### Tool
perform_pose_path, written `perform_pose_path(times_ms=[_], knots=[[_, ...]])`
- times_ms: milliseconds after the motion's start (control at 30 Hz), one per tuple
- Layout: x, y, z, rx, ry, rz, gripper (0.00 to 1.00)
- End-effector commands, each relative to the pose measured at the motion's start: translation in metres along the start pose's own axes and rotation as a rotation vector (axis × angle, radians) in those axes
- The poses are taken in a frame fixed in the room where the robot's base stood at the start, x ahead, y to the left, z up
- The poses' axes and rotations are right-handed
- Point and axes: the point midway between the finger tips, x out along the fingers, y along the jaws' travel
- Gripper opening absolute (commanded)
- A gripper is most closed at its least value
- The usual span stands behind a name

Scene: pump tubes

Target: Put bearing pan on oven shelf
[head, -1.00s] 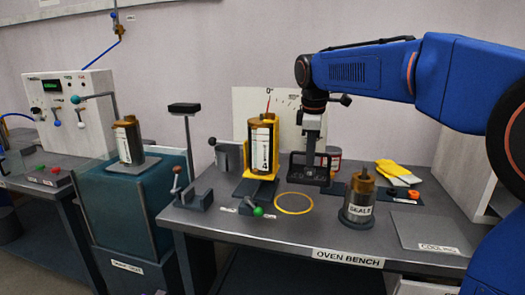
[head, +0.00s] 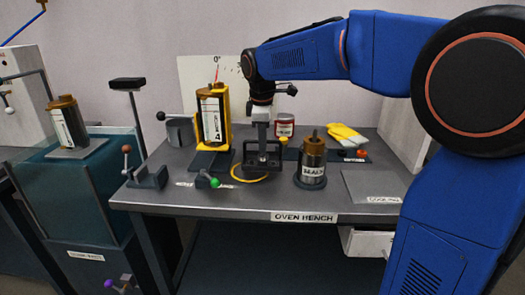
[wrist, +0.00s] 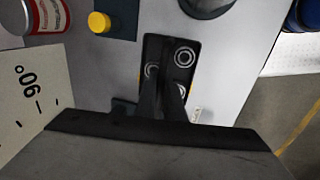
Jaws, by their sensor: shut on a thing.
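The bearing pan (head: 250,164) is a small dark tray that shows in the head view above the middle of the oven bench. In the wrist view the pan (wrist: 184,52) holds light, ring-shaped bearings. My gripper (head: 262,146) is shut on the pan from above; its fingers (wrist: 173,95) hide part of the pan in the wrist view. The pan overlaps the yellow ring (head: 238,178) on the bench top. I cannot tell how far it is above the bench. I cannot make out the oven shelf in these frames.
The oven bench (head: 240,204) carries a yellow stand with a brown-topped canister (head: 211,118) left of the pan, and a seals canister (head: 313,160) to the right.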

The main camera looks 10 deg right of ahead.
Motion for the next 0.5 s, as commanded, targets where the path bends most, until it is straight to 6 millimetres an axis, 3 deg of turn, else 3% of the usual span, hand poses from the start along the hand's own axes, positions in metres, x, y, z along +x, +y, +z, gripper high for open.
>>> perform_pose_path(times_ms=[200,500], knots=[[0.026,-0.005,0.0,0.0,0.0,0.0,0.0],[0.029,-0.005,0.0,0.0,0.0,0.001,0.0]])
